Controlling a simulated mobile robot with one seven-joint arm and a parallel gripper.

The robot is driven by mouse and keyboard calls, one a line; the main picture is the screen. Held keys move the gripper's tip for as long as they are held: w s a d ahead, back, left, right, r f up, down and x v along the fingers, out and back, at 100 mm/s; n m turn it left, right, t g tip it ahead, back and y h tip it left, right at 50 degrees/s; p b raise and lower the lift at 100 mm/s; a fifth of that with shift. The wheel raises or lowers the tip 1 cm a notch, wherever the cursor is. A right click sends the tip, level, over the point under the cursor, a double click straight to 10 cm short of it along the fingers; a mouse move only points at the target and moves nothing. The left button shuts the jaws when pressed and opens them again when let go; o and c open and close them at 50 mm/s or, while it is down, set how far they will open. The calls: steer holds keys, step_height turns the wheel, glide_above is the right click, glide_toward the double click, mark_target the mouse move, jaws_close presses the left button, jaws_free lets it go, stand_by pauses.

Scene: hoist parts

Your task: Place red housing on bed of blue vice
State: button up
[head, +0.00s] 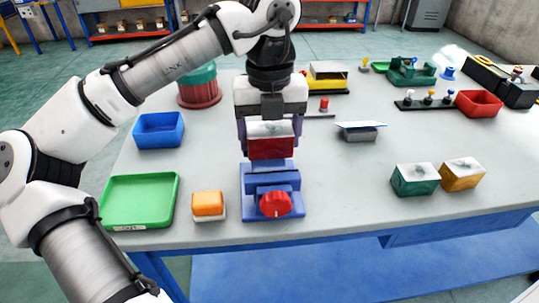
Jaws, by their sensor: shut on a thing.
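The red housing (270,148) is a dark red block with a pale grey top. My gripper (270,140) is shut on it, with one finger at each side. The blue vice (258,207) stands near the front edge of the table, with a red knob on its front. The housing appears just above and behind the vice's dark jaw in the head view. I cannot tell whether the housing touches the vice. The vice's bed is partly hidden by the jaw and the housing.
An orange and white block (208,205) stands left of the vice, beside a green tray (138,199). A blue bin (158,130) lies further back. Green (414,180) and yellow (462,175) housings stand at right. A grey stand with a tilted plate (360,131) is right of my gripper.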

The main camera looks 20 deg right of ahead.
mark_target(270, 169)
steer(key=shift+f, duration=2.35)
steer(key=shift+f, duration=0.1)
steer(key=o, duration=1.2)
step_height(270, 169, up, 12)
steer(key=shift+r+p, duration=0.15)
steer(key=shift+p, duration=0.3)
